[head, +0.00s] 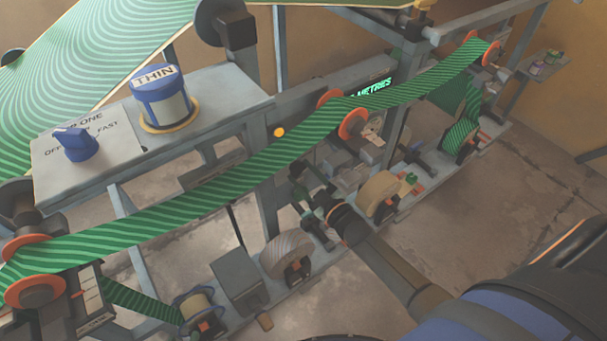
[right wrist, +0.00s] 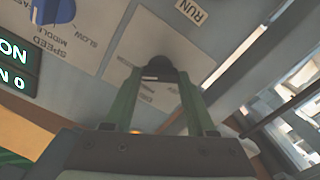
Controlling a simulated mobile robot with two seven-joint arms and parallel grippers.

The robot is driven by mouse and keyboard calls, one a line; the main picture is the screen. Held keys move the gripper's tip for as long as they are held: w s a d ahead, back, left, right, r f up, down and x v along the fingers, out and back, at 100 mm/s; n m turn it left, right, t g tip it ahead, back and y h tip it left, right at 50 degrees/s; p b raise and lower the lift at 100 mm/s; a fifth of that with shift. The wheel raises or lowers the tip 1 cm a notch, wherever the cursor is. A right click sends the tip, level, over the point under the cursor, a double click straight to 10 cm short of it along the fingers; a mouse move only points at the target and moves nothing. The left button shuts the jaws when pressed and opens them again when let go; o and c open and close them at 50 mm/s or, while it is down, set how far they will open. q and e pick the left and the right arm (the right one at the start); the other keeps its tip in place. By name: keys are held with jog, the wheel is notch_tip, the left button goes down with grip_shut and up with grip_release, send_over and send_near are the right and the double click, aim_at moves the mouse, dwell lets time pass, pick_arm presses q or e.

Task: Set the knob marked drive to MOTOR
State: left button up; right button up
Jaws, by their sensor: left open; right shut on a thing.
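A small dark round knob (right wrist: 160,64) stands on a pale label plate (right wrist: 120,65) in the right wrist view. The plate has small print that I cannot read clearly, so I cannot confirm it is the drive knob or read its setting. A short white mark shows on the knob's near side. My right gripper (right wrist: 162,78) has its two green fingers closed on either side of the knob. In the head view my right gripper (head: 304,192) reaches in among the machine's lower parts, and the knob cannot be made out there. My left gripper is in neither view.
A blue speed knob (right wrist: 52,10) and a lit green display (right wrist: 12,65) lie left of the plate; a RUN label (right wrist: 191,11) lies right. In the head view a green striped web (head: 220,185) crosses above my gripper, near orange-flanged rollers (head: 354,124). A blue knob (head: 80,148) sits far left.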

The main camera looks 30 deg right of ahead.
jog(key=o, duration=1.4)
jog(key=shift+c, duration=0.2)
jog(key=s+d+p, duration=0.1)
jog(key=s, duration=1.1)
jog(key=shift+s+d, duration=0.2)
jog(key=shift+d, duration=0.2)
